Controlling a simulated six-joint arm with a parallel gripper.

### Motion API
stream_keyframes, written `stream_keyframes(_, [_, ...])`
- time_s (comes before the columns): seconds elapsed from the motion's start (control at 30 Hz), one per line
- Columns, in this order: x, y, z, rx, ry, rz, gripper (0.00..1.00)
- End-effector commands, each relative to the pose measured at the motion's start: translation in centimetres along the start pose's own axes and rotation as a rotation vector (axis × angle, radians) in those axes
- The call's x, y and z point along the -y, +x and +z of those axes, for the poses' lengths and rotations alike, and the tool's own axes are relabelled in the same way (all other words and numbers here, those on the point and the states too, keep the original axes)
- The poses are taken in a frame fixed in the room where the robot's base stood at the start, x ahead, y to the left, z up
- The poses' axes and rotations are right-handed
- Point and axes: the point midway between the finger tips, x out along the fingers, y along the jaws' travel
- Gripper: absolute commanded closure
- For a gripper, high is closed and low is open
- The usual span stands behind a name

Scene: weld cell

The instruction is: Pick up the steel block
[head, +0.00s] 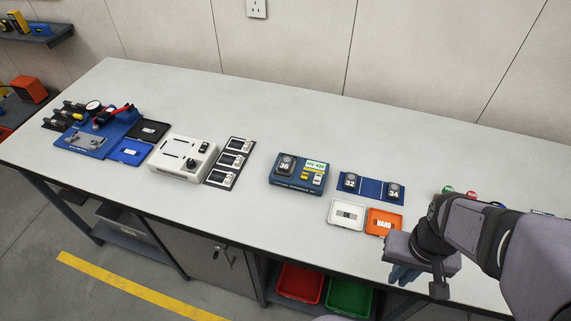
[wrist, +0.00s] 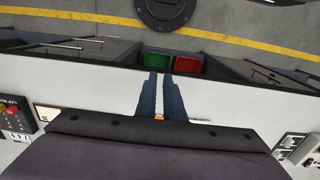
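I cannot tell for sure which item is the steel block. A small grey piece (head: 347,214) lies in the white tray (head: 335,220) near the front edge of the bench in the head view; it may be the block. My gripper (head: 404,275) hangs over the bench's front edge, to the right of and nearer than the white tray. In the wrist view my gripper (wrist: 160,76) shows two blue fingers with a narrow gap between them and no object held. The bench shows through the gap.
The orange tray marked HARD (head: 384,222) stands right of the white tray. Behind are a blue device marked 36 (head: 297,186) and a blue plate (head: 371,188) with blocks marked 32 and 34. A white box (head: 166,168) stands left. The bench (head: 250,120) is clear behind.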

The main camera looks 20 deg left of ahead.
Motion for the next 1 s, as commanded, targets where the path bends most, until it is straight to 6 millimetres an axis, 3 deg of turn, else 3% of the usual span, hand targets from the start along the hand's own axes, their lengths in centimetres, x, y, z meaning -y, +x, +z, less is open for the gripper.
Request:
stream_keyframes(0.03, [0.0, 0.0, 0.0, 0.0, 0.0, 0.0, 0.79])
stream_keyframes(0.17, [0.0, 0.0, 0.0, 0.0, 0.0, 0.0, 0.5])
stream_keyframes(0.57, [0.3, -0.1, -0.9, -0.005, -0.005, 0.004, 0.5])
stream_keyframes(0.77, [2.3, -0.9, -5.9, -0.04, -0.017, 0.028, 0.5])
stream_keyframes(0.87, [4.6, -1.5, -9.9, -0.076, -0.025, 0.044, 0.5])
stream_keyframes(1.0, [9.6, -1.9, -15.7, -0.137, -0.031, 0.062, 0.5])
